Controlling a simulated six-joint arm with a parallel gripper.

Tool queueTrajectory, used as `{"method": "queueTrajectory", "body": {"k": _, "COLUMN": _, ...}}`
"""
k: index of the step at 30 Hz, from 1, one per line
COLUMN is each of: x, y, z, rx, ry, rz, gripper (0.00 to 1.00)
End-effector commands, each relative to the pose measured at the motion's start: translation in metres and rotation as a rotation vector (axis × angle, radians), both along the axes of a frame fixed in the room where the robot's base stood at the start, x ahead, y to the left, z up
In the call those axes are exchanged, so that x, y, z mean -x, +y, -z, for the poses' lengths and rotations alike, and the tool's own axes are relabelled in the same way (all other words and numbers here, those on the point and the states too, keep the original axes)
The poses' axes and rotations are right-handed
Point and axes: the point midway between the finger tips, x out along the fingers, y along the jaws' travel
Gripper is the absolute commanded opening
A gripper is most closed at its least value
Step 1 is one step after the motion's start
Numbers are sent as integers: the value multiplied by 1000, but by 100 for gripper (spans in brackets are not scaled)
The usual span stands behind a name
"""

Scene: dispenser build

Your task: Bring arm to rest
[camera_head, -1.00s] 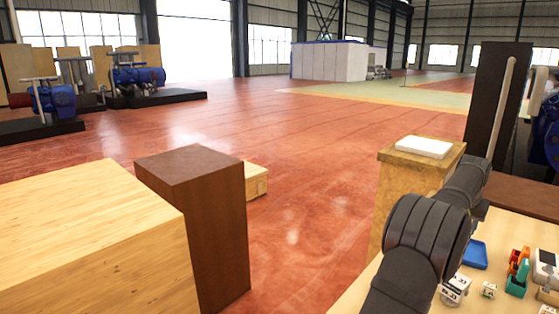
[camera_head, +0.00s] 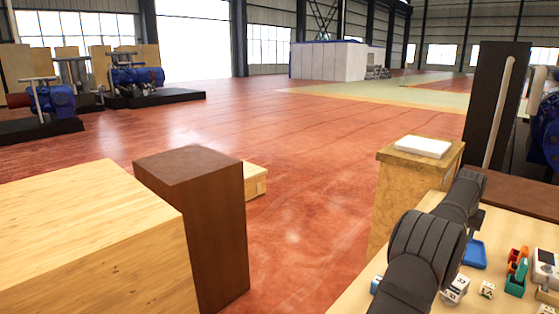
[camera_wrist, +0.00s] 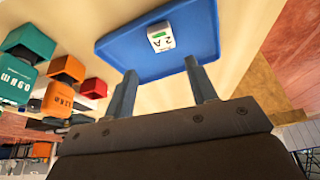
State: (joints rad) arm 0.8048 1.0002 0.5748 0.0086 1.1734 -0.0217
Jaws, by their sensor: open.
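My gripper (camera_wrist: 161,68) is open and empty in the wrist view, with its two fingers apart. Its fingertips show over the near edge of a blue tray (camera_wrist: 118,48). A small white block (camera_wrist: 161,37) with a green mark and lettering lies in the tray, apart from the fingers. The blue tray also shows in the head view (camera_head: 475,256), just right of my dark arm. The fingers are not distinguishable in the head view.
Teal (camera_head: 515,284) and orange (camera_head: 517,262) holders, white lettered blocks (camera_head: 487,290) and a white device (camera_head: 547,262) stand on the pale table. A wooden pedestal (camera_head: 405,195) with a white slab stands behind. Open red floor (camera_head: 300,215) lies left of the arm.

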Motion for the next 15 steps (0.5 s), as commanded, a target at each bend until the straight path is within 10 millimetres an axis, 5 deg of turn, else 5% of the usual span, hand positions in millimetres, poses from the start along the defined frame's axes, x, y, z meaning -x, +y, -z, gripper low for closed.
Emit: {"method": "queueTrajectory", "body": {"k": 15, "x": 91, "y": -23, "z": -55, "rx": 2, "ry": -1, "rz": 4, "gripper": 52}}
